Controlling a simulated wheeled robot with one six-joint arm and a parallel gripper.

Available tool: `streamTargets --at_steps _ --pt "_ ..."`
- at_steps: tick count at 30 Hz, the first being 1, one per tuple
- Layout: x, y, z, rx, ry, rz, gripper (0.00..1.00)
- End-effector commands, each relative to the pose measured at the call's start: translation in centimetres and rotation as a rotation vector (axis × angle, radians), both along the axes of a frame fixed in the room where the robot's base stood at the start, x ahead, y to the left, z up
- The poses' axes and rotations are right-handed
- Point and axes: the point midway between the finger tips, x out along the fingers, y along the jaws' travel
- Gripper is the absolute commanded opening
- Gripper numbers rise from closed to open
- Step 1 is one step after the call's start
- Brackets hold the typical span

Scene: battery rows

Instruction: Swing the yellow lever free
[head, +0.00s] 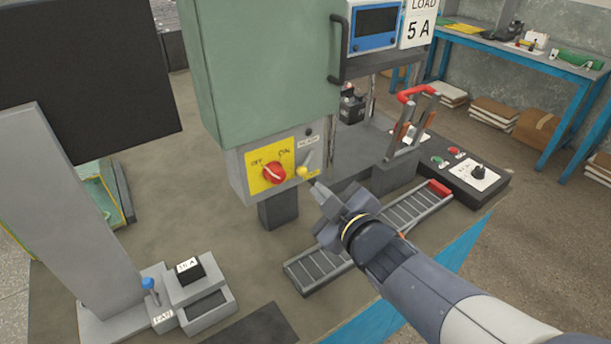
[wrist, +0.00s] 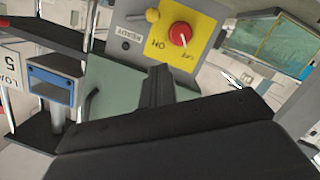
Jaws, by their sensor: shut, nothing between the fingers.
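The yellow lever (head: 303,171) is a small yellow knob on a short grey stem. It sits on the grey front box below the green cabinet, right of the yellow OFF/ON plate. It also shows in the wrist view (wrist: 152,16), beside the yellow plate. My gripper (head: 315,184) is shut and empty. Its tip is just below and right of the yellow knob in the head view; I cannot tell whether they touch. In the wrist view the dark fingers (wrist: 158,75) point toward the panel, short of the knob.
A red rotary switch (head: 274,173) is on the yellow plate, close left of the lever. The green cabinet (head: 265,70) overhangs above. A grey slatted rack (head: 405,213) lies under my arm. A blue-knobbed FAN lever (head: 148,284) stands at lower left.

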Motion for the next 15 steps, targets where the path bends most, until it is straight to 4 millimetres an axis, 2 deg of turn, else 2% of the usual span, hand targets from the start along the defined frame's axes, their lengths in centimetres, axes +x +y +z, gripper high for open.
streamTargets --at_steps 15 --pt "7.3 3.8 -1.6 0.0 0.003 0.002 0.0"
